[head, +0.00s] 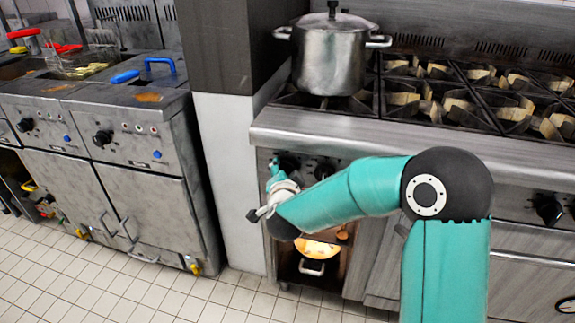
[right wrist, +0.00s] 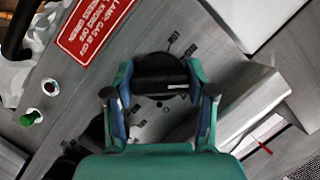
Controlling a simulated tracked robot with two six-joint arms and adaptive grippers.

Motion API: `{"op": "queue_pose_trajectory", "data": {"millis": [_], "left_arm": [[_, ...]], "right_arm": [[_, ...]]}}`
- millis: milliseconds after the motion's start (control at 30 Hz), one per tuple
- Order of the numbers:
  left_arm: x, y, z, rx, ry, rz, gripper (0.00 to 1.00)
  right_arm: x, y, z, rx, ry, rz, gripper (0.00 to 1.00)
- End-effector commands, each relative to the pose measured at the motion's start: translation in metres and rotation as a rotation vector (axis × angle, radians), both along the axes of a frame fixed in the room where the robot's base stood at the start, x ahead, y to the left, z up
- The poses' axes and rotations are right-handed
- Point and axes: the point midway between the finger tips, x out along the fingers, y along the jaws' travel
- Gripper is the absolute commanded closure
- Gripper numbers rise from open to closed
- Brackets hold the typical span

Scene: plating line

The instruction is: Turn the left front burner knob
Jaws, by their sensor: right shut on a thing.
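The stove's front panel (head: 348,160) carries black knobs below its steel ledge in the head view. The leftmost knob (head: 289,163) is partly hidden by my right gripper (head: 275,182), which reaches the panel's left end. A second black knob (head: 325,169) sits just right of it. In the right wrist view, a black knob (right wrist: 160,75) with a white mark lies between the two teal fingers of my right gripper (right wrist: 160,82), and they are shut on it. My left gripper is in neither view.
A lidded steel pot (head: 331,60) stands on the left burners. Fryers (head: 110,130) stand at left beyond a pale pillar (head: 229,175). An open lower compartment holds a lit orange dish (head: 318,247). The wrist view shows a red sign (right wrist: 95,28) and green button (right wrist: 31,117).

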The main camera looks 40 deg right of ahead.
Motion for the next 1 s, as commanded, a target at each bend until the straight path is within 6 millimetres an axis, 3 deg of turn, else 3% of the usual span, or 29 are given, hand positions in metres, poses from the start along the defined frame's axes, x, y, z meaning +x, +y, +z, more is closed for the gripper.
{"op": "queue_pose_trajectory", "data": {"millis": [433, 467, 567, 1000], "left_arm": [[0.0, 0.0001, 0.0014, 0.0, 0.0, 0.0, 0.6], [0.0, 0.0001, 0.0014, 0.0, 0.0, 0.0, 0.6], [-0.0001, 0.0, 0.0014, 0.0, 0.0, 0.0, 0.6], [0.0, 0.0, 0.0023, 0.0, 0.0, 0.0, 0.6]], "right_arm": [[0.0001, 0.003, -0.0051, -0.003, 0.019, 0.009, 0.8], [0.0001, 0.003, -0.0052, -0.003, 0.019, 0.009, 0.4], [0.0, 0.0022, -0.0042, -0.003, 0.016, 0.006, 0.23], [-0.0048, 0.0036, 0.001, -0.006, 0.009, 0.002, 0.22]]}}
